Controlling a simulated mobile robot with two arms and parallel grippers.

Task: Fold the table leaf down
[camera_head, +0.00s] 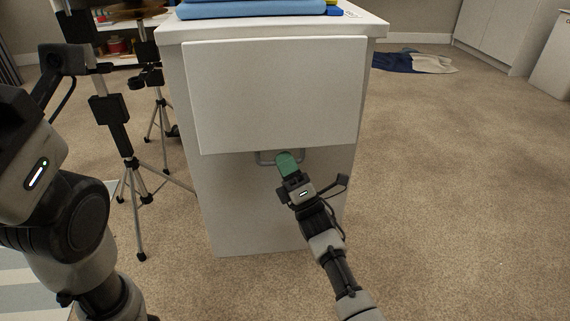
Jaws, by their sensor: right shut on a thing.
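The white table leaf (272,95) hangs down against the front of a white cabinet (270,205), below its top. A grey handle (264,158) shows at the leaf's lower edge. My right gripper (287,162) is at this handle, with its green fingers shut on it. The fingers hide the right part of the handle.
Blue folded cloths (250,8) lie on the cabinet top. A black tripod (128,160) stands close to the cabinet's left side. Dark blue and beige cloths (410,62) lie on the carpet at the back right. The carpet to the right is clear.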

